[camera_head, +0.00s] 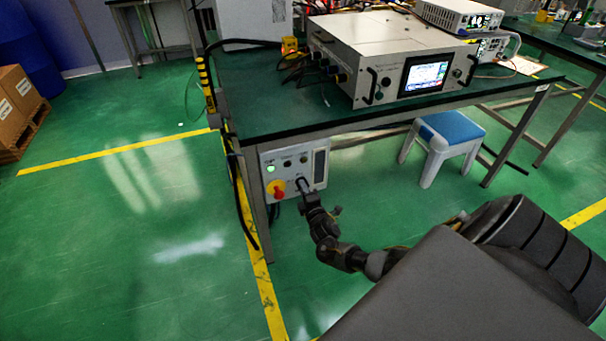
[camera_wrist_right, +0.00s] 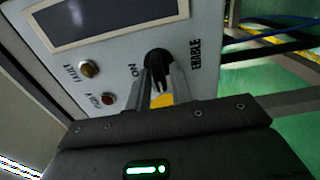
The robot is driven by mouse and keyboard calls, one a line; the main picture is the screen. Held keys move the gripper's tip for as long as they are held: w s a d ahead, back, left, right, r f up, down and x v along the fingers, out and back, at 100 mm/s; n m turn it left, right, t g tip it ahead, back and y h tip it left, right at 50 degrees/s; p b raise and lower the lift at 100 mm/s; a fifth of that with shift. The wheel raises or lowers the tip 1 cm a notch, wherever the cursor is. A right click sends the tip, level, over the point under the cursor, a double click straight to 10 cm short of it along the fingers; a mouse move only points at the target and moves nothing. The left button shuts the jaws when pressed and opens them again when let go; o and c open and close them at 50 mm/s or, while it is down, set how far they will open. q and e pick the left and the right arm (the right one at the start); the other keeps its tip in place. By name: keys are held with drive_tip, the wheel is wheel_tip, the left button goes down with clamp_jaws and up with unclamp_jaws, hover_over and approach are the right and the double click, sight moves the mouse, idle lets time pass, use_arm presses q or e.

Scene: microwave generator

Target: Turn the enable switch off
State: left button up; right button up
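The enable switch is a black rotary knob on a pale control panel (camera_head: 290,168) under the bench. In the right wrist view the enable switch (camera_wrist_right: 157,60) sits between the printed words ON and ENABLE. My right gripper (camera_head: 303,187) is at the panel in the head view. In the right wrist view the fingers of the right gripper (camera_wrist_right: 162,78) lie close on both sides of the knob's handle and appear shut on it. They partly hide the knob, and its exact angle is hard to tell. My left gripper is not in view.
A red stop button (camera_head: 278,185) on yellow is just left of the knob, below a lit green lamp (camera_head: 271,169). The bench (camera_head: 270,105) and its leg stand above and beside the panel. A blue-topped stool (camera_head: 452,127) is at right.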

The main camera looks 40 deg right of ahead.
drive_tip(key=shift+o, duration=0.9)
